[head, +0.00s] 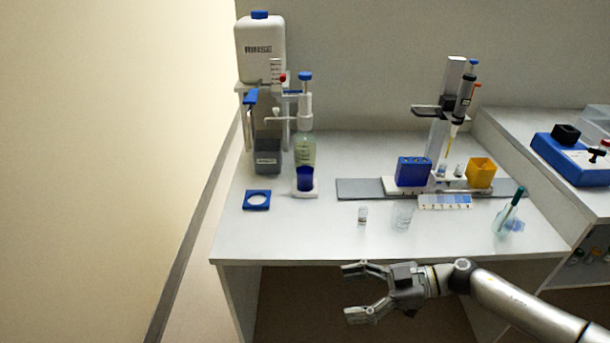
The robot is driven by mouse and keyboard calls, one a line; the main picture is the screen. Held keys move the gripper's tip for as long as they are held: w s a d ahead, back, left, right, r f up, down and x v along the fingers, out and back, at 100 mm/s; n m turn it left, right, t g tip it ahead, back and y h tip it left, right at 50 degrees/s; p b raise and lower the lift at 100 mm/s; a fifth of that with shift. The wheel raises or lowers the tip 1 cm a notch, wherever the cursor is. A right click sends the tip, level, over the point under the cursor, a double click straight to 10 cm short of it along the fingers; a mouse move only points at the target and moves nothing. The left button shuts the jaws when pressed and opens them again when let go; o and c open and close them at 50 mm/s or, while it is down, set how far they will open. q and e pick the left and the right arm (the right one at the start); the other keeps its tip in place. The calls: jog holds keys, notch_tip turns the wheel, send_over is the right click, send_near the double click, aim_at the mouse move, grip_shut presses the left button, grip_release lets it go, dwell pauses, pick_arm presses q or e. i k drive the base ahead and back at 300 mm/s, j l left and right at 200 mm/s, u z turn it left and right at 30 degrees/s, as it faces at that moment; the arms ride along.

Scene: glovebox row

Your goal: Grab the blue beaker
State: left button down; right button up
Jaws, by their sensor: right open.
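A small dark blue beaker (305,179) stands upright on a white pad (304,194) at the left of the bench, in front of the dispenser bottle (305,148). My right gripper (350,293) is open and empty, in front of the bench's front edge and to the right of the blue beaker, well apart from it. Its fingers point left. My left gripper is not in view.
A clear beaker (402,216) and a small vial (362,215) stand near the front edge. A blue box (413,171) and a yellow box (480,173) are further back. A blue ring plate (257,200) lies left. The front-left bench (290,235) is clear.

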aim_at(304, 174)
jog(key=i, duration=1.6)
